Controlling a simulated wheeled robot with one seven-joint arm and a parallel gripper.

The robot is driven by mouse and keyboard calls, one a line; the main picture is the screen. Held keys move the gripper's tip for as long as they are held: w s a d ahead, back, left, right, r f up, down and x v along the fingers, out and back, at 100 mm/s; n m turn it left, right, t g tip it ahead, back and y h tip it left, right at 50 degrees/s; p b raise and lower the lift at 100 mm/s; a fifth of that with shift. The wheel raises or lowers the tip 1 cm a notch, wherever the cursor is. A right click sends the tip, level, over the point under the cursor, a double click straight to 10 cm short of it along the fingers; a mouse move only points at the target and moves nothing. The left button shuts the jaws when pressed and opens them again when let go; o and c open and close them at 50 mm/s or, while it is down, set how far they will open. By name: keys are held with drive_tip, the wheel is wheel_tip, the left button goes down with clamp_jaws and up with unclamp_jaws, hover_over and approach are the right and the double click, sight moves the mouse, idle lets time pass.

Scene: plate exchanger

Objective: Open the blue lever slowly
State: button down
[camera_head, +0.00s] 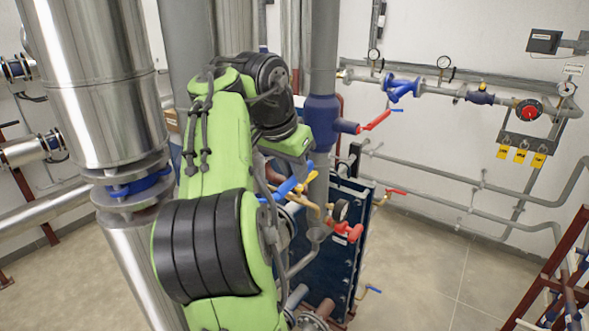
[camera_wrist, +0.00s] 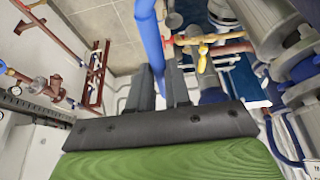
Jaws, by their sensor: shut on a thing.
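The blue lever (camera_head: 282,189) slants up to the right in front of the plate exchanger in the head view, close below the end of my arm. In the wrist view the blue lever (camera_wrist: 149,28) runs from the top edge down between the two dark fingers of my gripper (camera_wrist: 161,70). My gripper is shut on the lever, with a finger on each side. The part of the lever deep between the fingers is partly hidden. In the head view my fingers cannot be made out clearly.
A yellow handle (camera_head: 306,182) sits right beside the blue lever. A gauge (camera_head: 341,210) and a red valve handle (camera_head: 355,232) are just to the right. The dark blue exchanger (camera_head: 345,262) stands behind. A steel column (camera_head: 95,80) stands at left.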

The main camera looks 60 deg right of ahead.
drive_tip(key=shift+a+r+h, duration=0.1)
drive_tip(key=shift+r+h, duration=0.4)
idle(0.6)
drive_tip(key=shift+a+r, duration=0.1)
drive_tip(key=shift+r, duration=0.05)
drive_tip(key=c, duration=1.1)
unclamp_jaws()
drive_tip(key=shift+o, duration=0.2)
